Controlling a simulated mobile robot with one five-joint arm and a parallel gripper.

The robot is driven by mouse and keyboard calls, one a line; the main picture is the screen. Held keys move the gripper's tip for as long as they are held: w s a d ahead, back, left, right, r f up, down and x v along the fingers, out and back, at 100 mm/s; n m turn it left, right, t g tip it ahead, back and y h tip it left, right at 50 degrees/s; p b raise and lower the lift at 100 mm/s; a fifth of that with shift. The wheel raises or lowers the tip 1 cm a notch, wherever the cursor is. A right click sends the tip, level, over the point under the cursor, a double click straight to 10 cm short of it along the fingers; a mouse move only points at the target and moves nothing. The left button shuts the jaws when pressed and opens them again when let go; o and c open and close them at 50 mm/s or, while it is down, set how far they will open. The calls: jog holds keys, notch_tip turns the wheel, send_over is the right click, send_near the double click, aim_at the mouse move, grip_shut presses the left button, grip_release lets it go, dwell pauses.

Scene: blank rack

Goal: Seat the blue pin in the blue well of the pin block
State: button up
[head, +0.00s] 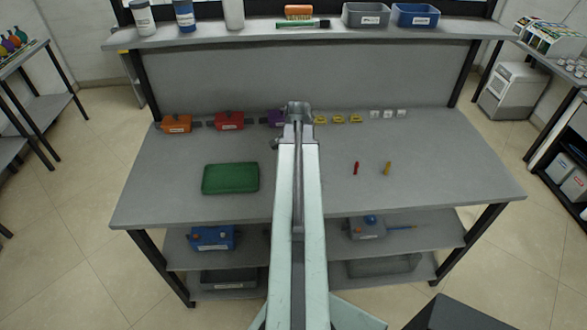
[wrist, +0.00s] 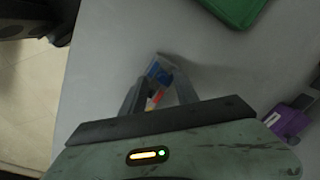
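My gripper (head: 298,108) is at the end of my arm, above the back middle of the bench, and its fingers are too small to read there. In the wrist view my gripper (wrist: 157,90) has its two fingers apart. A small item with blue, white and orange-red parts (wrist: 160,72) shows between them. I cannot tell whether it is gripped or lies beyond the fingers, or whether it is the blue pin. A red pin (head: 356,168) and a yellow pin (head: 387,168) are on the bench, right of my arm. I cannot identify the pin block with certainty.
A green tray (head: 231,178) lies left of my arm. Orange (head: 176,123), red (head: 229,120) and purple (head: 275,118) blocks and yellow pieces (head: 338,119) line the back. Bins stand on the upper shelf. The bench's right front is mostly clear.

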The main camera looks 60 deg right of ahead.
jog(key=shift+r, duration=0.1)
notch_tip(320, 180, up, 12)
jog(key=s+p, duration=0.1)
jog(key=p, duration=1.1)
jog(key=shift+a, duration=0.15)
jog(key=w+a+n, duration=0.9)
jog(key=w+a, duration=0.8)
jog(key=a, duration=0.3)
jog(key=w+a+n, duration=0.2)
jog(key=a+n, duration=0.2)
jog(key=a, duration=0.6)
jog(key=w+a+n+g, duration=0.15)
jog(key=a+n, duration=0.25)
jog(key=a, duration=0.6)
jog(key=w+a+n+t, duration=0.15)
jog(key=a+n, duration=0.25)
jog(key=a, duration=0.6)
notch_tip(320, 180, down, 11)
jog(key=g+b, duration=0.1)
jog(key=b, duration=0.9)
jog(key=shift+w+d+m+b, duration=0.2)
jog(key=shift+w+m+b, duration=0.1)
jog(key=shift+w, duration=0.05)
